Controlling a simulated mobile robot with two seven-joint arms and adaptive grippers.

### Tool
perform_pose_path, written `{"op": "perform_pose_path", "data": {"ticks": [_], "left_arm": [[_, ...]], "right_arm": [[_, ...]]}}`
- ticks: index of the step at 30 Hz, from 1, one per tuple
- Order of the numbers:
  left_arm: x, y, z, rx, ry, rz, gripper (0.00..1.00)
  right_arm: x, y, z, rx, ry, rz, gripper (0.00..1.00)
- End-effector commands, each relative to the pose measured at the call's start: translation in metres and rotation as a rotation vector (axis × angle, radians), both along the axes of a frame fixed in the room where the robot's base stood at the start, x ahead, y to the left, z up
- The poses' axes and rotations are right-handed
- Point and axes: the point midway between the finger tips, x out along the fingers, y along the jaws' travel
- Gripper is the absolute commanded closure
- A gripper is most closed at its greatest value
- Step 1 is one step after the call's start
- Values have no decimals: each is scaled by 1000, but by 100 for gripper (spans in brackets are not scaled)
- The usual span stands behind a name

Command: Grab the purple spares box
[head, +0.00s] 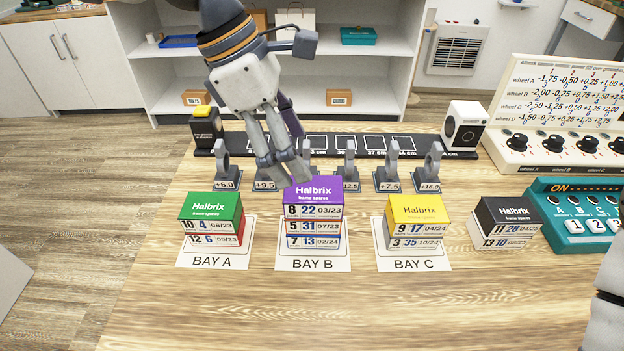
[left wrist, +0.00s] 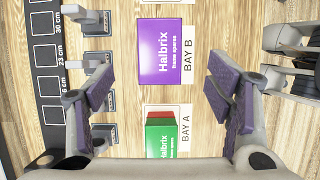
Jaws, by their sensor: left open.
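The purple spares box (head: 314,191) is the top of a stack of several boxes on the BAY B card (head: 313,264). Its front reads 8 22 03/23. It also shows in the left wrist view (left wrist: 160,50), top face towards the camera. My left gripper (head: 284,170) is open and empty, pointing down above and slightly behind the purple box, its tips overlapping the box's rear left edge in the head view. In the left wrist view the gripper (left wrist: 156,92) has its fingers wide apart, with the purple box ahead between their lines.
A green box (head: 212,206) on a red one stands at BAY A, a yellow box (head: 418,208) at BAY C, a black-topped stack (head: 507,212) further right. Ring holders (head: 433,170) line the back. A teal console (head: 585,215) is at right. The table front is clear.

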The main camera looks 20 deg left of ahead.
Motion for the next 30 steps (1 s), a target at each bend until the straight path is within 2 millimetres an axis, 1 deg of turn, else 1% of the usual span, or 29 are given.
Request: {"op": "perform_pose_path", "data": {"ticks": [1, 3, 8, 13, 16, 22, 23, 24, 26, 27, 30], "left_arm": [[1, -4, -16, 4, 12, -1, 27], [2, -9, -28, 3, 10, -2, 27], [5, -15, -46, 3, 7, 0, 27], [8, -24, -78, 4, 9, -1, 27], [9, -28, -87, 2, 5, 0, 27], [10, -28, -87, 0, 2, 1, 27], [10, -28, -87, 0, 2, 1, 29], [10, -28, -87, 0, 2, 1, 38], [10, -28, -87, 0, 2, 1, 52], [10, -28, -87, 0, 2, 1, 61], [10, -28, -87, 0, 2, 1, 81]], "right_arm": [[-4, 0, -3, 0, 14, 0, 30], [-5, 0, -5, 0, 19, 0, 30], [-6, 0, -6, 0, 24, 0, 30], [-9, 0, -9, 0, 32, 0, 30], [-9, 0, -9, 0, 35, 0, 30], [-9, 0, -9, 0, 34, 0, 30], [-9, 0, -9, 0, 34, 0, 30], [-9, 0, -9, 0, 33, 0, 30], [-9, 0, -9, 0, 33, 0, 30], [-9, 0, -9, 0, 34, 0, 30], [-9, 0, -9, 0, 34, 0, 30]]}}
